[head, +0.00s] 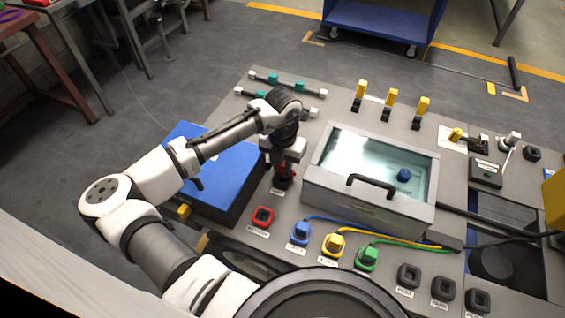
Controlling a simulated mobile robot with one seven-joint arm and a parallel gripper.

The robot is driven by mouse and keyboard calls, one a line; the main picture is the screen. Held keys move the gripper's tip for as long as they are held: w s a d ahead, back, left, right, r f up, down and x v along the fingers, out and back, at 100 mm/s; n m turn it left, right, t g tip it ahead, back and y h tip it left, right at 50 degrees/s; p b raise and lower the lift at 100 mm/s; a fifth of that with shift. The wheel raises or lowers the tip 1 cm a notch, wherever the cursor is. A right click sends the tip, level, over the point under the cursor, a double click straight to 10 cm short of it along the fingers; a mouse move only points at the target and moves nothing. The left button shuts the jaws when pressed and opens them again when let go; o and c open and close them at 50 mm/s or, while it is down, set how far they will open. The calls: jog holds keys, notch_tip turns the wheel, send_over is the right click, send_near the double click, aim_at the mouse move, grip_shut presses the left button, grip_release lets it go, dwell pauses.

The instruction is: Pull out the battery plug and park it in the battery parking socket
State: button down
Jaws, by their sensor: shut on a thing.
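My gripper (284,166) points down near the middle of the panel and is shut on a red plug (287,171). The plug is partly hidden by the fingers. Directly below it is a dark socket (282,184) with a small white label beside it. I cannot tell whether the plug is seated in this socket or just above it. A red-rimmed square socket (263,216) with a dark, empty middle lies nearer to me and slightly left. Its label is too small to read surely.
Blue (301,232), yellow (333,245) and green (366,258) plugs with cables stand in the front row, with dark empty sockets (409,275) to their right. A clear-lidded box (368,205) with a handle stands right of my gripper. A blue-topped block (228,165) lies left.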

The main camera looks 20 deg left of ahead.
jog(key=shift+f+b, duration=0.8)
jog(key=shift+f, duration=0.5)
jog(key=c, duration=1.2)
grip_release()
jog(key=shift+o, duration=0.2)
jog(key=shift+r, duration=0.1)
notch_tip(320, 180, up, 14)
jog(key=b, duration=0.1)
jog(key=shift+f, duration=0.2)
